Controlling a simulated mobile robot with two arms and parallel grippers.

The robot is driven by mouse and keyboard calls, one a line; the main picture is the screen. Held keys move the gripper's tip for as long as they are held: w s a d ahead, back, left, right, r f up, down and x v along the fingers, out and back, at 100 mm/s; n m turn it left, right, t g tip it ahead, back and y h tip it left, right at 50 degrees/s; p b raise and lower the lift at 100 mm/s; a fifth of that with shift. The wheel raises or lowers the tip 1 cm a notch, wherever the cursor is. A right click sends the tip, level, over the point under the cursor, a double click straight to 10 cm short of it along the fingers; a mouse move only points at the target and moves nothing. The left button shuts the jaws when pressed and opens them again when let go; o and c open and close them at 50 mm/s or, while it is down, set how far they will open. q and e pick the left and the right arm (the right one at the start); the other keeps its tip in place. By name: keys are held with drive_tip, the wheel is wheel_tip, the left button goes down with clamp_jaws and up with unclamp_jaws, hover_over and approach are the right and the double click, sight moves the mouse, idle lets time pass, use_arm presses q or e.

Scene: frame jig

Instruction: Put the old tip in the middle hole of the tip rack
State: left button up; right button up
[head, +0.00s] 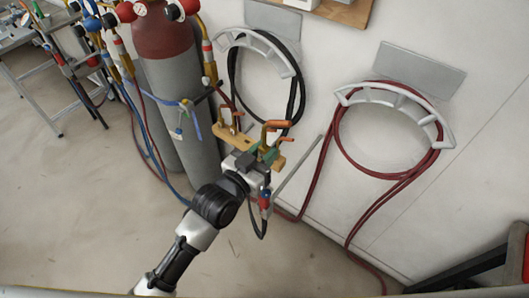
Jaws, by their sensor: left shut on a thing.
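My left gripper (257,158) is in the middle of the head view, its arm rising from the bottom left. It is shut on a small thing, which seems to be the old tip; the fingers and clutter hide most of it. A tan block with brass and copper-coloured pieces (236,139), seemingly the tip rack, shows just beyond the gripper. An orange copper-coloured tip on a brass stem (276,125) stands up right behind the fingers. The rack's holes cannot be made out. My right gripper is not in view.
A red-topped grey gas cylinder (180,95) with hoses stands left of the gripper. A thin grey rod (298,168) slants up close right of the wrist. A black hose (291,90) and a red hose (345,150) hang on the wall.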

use_arm(q)
drive_tip(key=shift+s+r, duration=0.1)
drive_tip(key=shift+r, duration=0.5)
drive_tip(key=shift+p+v, duration=0.95)
drive_tip(key=shift+v, duration=1.1)
drive_tip(key=p+v, duration=0.2)
drive_tip(key=v, duration=0.5)
drive_tip(key=shift+s+a, duration=0.15)
drive_tip(key=shift+s, duration=0.15)
drive_tip(key=shift+f, duration=0.1)
drive_tip(key=a+f+n+t+y+b, duration=0.1)
drive_tip(key=a+n+t+y+b, duration=0.2)
drive_tip(key=a+n+y+b, duration=0.3)
drive_tip(key=shift+s+a+f+n+t+y, duration=0.25)
drive_tip(key=shift+a+n+y, duration=0.45)
drive_tip(key=shift+a+y, duration=2.05)
